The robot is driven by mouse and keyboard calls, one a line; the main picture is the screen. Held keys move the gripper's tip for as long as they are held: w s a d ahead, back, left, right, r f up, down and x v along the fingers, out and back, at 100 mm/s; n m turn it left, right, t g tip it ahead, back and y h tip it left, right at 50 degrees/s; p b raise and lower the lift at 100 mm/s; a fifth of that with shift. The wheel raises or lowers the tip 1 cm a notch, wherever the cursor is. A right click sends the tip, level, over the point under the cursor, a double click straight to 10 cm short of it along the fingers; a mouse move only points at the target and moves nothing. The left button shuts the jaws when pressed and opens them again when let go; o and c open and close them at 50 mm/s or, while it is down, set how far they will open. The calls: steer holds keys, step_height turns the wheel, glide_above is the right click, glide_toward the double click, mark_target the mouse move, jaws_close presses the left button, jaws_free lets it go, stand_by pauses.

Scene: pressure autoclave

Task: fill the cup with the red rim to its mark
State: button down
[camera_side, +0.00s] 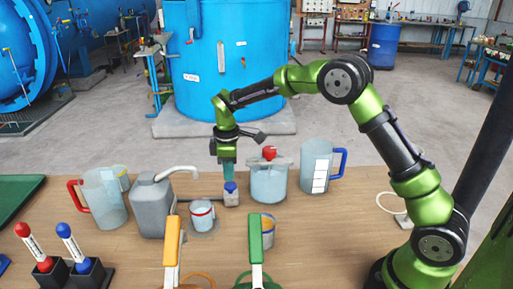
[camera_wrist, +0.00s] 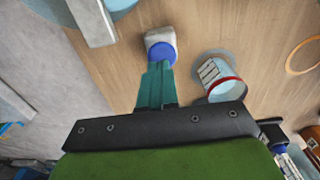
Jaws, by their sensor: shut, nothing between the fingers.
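The cup with the red rim (camera_side: 202,217) stands upright on a grey disc (camera_wrist: 212,54) on the wooden table. It also shows in the wrist view (camera_wrist: 226,90), with a white marked strip on its side. I cannot tell its liquid level. A small grey box with a blue button (camera_side: 230,188) is right of the cup; the button also shows in the wrist view (camera_wrist: 161,52). My gripper (camera_side: 228,176) is shut and empty, pointing down at the button. Its fingertips are at or just above the button; contact is unclear.
A grey canister with a white spout (camera_side: 153,207) stands left of the cup. A clear tank with a red knob (camera_side: 268,183) is right of the box. Pitchers with red (camera_side: 105,198) and blue handles (camera_side: 316,166) flank these. Orange (camera_side: 172,243) and green (camera_side: 256,240) handles rise in front.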

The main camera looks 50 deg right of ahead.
mark_target(228, 183)
step_height(228, 183, up, 11)
steer(key=shift+w, duration=0.15)
stand_by(0.8)
steer(key=s+r+m+t+y, duration=0.1)
steer(key=s+m, duration=0.5)
steer(key=s, duration=0.7)
steer(key=s+r+m+t+y, duration=0.1)
steer(key=s+r+m+t, duration=0.3)
steer(key=s, duration=1)
steer(key=a+m+t, duration=0.1)
steer(key=m+t, duration=0.1)
steer(key=m, duration=0.1)
steer(key=shift+s, duration=0.3)
